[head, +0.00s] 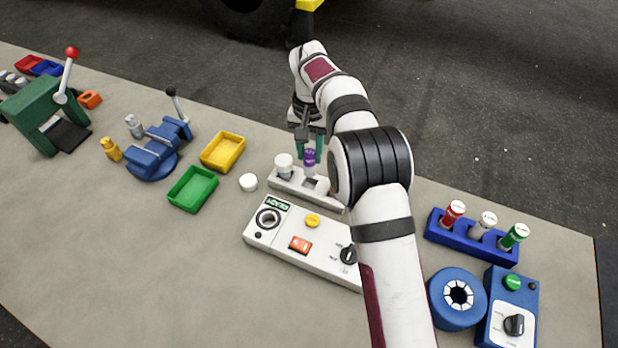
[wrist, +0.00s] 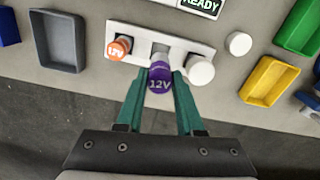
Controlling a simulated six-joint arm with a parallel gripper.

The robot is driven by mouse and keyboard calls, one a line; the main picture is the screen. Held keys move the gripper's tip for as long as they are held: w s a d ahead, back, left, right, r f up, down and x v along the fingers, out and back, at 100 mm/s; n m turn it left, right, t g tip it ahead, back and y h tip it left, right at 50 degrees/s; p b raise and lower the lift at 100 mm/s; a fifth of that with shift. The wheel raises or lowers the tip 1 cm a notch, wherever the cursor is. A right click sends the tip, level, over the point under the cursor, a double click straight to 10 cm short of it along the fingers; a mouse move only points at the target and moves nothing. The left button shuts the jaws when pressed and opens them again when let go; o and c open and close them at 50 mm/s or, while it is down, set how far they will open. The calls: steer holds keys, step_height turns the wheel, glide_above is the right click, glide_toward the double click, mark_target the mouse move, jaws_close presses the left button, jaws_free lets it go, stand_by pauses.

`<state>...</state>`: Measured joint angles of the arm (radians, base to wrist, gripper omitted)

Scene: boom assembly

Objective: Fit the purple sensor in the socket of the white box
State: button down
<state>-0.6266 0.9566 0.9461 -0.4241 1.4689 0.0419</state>
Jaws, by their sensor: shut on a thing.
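The purple sensor (head: 309,157), marked 12V, is upright between the teal fingers of my gripper (head: 311,150). My gripper also shows in the wrist view (wrist: 160,78), shut on the purple sensor (wrist: 159,82). The white box (head: 329,199) is a long low block with a row of sockets. In the wrist view the white box (wrist: 180,41) has a square middle socket (wrist: 160,49), and the sensor's lower end is at or just over it. I cannot tell whether it has entered. A white capped piece (head: 284,163) and an orange sensor (wrist: 120,46) occupy the places on either side.
A white control panel (head: 275,240) with buttons and a READY display lies in front. A loose white cap (head: 248,182), a green tray (head: 193,189) and a yellow tray (head: 223,152) are left of the box. A blue rack (head: 470,241) of sensors stands right.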

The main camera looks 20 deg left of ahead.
steer(key=s+a+r, duration=0.2)
steer(key=s, duration=0.5)
steer(key=s+a+r, duration=0.1)
steer(key=s+a, duration=0.1)
steer(key=s, duration=0.5)
steer(key=shift+f, duration=2.15)
steer(key=shift+f, duration=0.25)
steer(key=shift+f, duration=0.2)
steer(key=shift+f, duration=0.5)
steer(key=shift+f, duration=1.15)
steer(key=shift+c, duration=2.3)
jaws_free()
